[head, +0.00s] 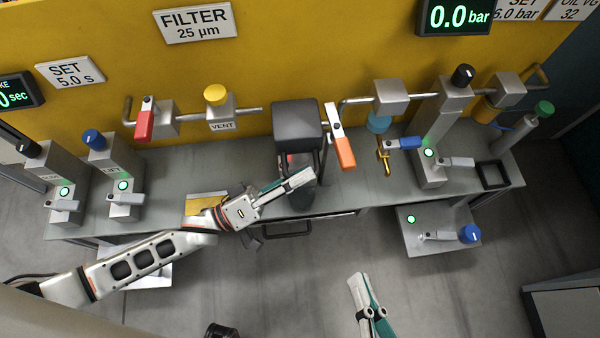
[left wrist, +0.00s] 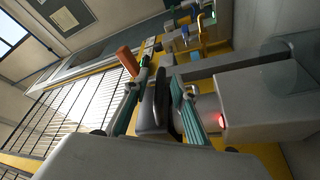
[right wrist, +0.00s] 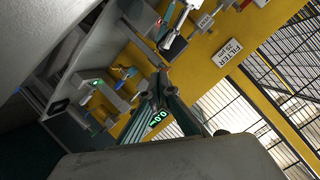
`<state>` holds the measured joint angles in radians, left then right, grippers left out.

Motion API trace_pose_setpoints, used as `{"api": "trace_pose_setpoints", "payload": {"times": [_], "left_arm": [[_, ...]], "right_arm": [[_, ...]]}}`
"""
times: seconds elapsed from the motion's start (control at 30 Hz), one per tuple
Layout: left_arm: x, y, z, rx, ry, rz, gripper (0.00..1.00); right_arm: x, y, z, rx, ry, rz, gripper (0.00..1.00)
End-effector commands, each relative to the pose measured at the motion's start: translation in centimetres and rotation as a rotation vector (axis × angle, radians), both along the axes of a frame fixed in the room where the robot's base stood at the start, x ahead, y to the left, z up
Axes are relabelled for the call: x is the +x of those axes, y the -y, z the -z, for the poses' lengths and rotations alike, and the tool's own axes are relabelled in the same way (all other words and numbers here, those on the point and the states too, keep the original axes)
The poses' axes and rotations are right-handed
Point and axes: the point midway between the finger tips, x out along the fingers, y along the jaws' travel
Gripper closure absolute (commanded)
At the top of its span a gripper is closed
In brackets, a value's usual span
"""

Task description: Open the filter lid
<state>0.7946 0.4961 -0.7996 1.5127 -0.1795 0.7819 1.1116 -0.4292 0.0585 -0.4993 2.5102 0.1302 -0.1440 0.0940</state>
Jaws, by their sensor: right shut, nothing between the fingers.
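The filter has a dark grey box-shaped lid (head: 297,122) in the middle of the bench, apparently down. A dark loop handle (head: 321,155) hangs at its front right. My left gripper (head: 305,178) is in front of and just below the lid. In the left wrist view its two teal-padded fingers (left wrist: 158,108) stand apart, with the dark lid part (left wrist: 153,118) and its handle showing between or beyond them; I cannot tell if they touch. My right gripper (head: 362,290) is shut and empty, low in front of the bench.
An orange-handled valve lever (head: 344,150) hangs right beside the lid, and a red lever (head: 145,122) is further left. A brass tap (head: 385,155) and grey clamp posts (head: 440,125) stand to the right.

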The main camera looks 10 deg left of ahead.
Motion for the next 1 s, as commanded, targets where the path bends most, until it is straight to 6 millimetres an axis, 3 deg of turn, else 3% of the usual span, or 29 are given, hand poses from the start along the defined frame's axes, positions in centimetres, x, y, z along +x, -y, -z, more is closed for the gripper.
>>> {"api": "trace_pose_setpoints", "payload": {"times": [0.17, 0.27, 0.7, 0.8, 1.0], "left_arm": [[0.0, 0.0, 0.0, 0.000, 0.000, 0.000, 0.76], [0.0, 0.0, 0.0, 0.000, 0.000, 0.000, 1.00], [0.1, 0.0, -1.2, -0.011, -0.025, 0.001, 1.00], [0.4, 0.0, -2.3, -0.022, -0.054, 0.000, 1.00], [0.8, 0.3, -5.3, -0.060, -0.157, 0.002, 1.00]], "right_arm": [[0.0, 0.0, 0.0, 0.000, 0.001, 0.001, 1.00], [0.0, 0.0, 0.0, 0.000, 0.000, 0.000, 1.00], [0.6, 0.3, -1.0, -0.064, 0.037, -0.026, 1.00], [0.9, 2.0, -0.9, -0.196, 0.066, -0.074, 1.00], [2.8, 5.8, -3.0, -0.497, 0.158, -0.151, 1.00]]}}
